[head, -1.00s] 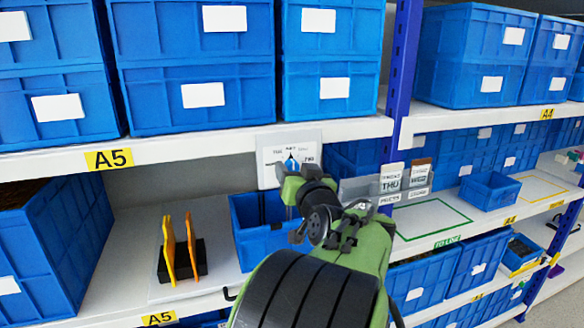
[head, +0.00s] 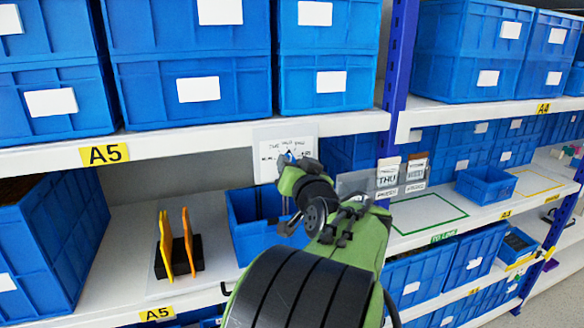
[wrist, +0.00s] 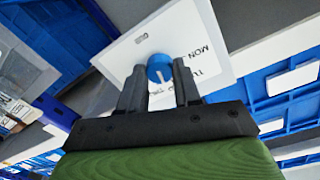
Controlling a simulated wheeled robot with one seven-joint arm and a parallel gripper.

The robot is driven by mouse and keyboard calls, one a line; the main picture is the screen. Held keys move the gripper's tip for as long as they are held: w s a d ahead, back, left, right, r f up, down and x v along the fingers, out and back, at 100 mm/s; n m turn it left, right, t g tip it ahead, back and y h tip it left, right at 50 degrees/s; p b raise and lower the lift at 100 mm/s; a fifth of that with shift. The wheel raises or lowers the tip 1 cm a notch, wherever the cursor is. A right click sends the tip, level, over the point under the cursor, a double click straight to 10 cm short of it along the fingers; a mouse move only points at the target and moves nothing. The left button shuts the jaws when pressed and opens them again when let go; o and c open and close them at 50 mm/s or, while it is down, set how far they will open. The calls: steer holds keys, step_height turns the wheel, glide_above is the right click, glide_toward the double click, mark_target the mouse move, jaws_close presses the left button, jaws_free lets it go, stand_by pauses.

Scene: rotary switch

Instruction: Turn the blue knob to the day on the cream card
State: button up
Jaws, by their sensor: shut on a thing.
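The blue knob (wrist: 159,68) sits on a white plate (wrist: 204,24), between the two dark fingers of my gripper (wrist: 158,84), which are shut on it. A white line on the knob points down toward my palm in the wrist view. MON and part of TU show beside the right finger; other labels are hidden by my fingers. A pale card (head: 387,172) reading THU stands to the right, beside a card with a brown top (head: 416,167), whose day is hard to read.
A clear holder (head: 352,184) bears the cards. A green-outlined area (head: 430,215) is empty.

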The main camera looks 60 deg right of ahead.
steer(key=m, duration=0.5)
steer(key=shift+m, duration=0.3)
stand_by(0.4)
steer(key=o, duration=1.1)
steer(key=shift+c, duration=0.2)
